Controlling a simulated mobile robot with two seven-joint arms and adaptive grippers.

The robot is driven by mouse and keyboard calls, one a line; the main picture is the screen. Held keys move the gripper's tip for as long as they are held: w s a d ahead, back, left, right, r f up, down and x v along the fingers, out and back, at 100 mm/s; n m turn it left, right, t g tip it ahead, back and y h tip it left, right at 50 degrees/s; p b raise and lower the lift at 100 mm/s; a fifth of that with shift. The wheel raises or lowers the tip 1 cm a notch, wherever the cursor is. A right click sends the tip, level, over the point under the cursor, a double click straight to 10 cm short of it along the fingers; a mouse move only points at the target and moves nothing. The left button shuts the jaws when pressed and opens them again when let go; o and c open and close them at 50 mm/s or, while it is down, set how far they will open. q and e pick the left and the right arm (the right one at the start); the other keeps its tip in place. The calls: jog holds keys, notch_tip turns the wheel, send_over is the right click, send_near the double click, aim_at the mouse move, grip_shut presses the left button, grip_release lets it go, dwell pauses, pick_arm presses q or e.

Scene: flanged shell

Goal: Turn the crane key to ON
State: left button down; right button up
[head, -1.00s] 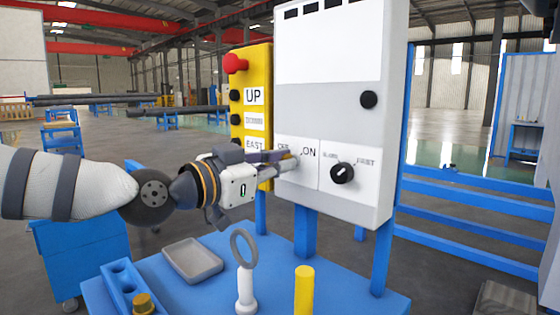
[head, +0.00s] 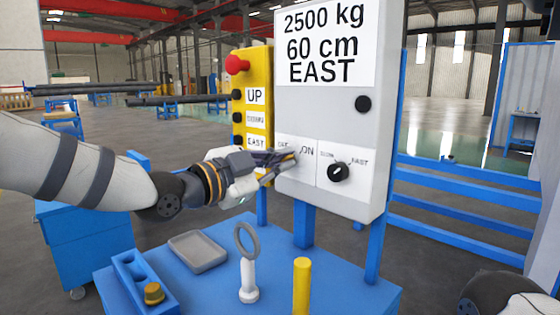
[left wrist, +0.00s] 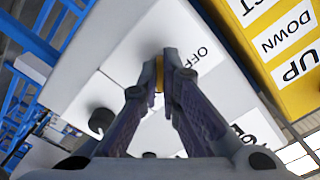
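The crane key (left wrist: 159,75) shows as a small yellow piece between my left fingertips in the left wrist view. It sits in the grey-white control box (head: 335,115), between the OFF and ON labels. My left gripper (head: 288,157) reaches the box from the left, and its fingers are closed on the key, also in the left wrist view (left wrist: 165,68). The fingers hide most of the key, so its exact angle cannot be told. The ON label (head: 308,151) is just right of the fingertips. My right gripper is out of view.
The box's sign (head: 325,45) reads 2500 kg, 60 cm, EAST. A black selector knob (head: 339,172) is right of the key. A yellow button pendant (head: 253,100) stands left. The blue table (head: 215,285) below holds a grey tray (head: 198,252), a ring on a white post (head: 248,265) and a yellow peg (head: 301,285).

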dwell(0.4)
pick_arm(q)
jog(key=c, duration=1.8)
grip_release()
jog(key=v, duration=1.2)
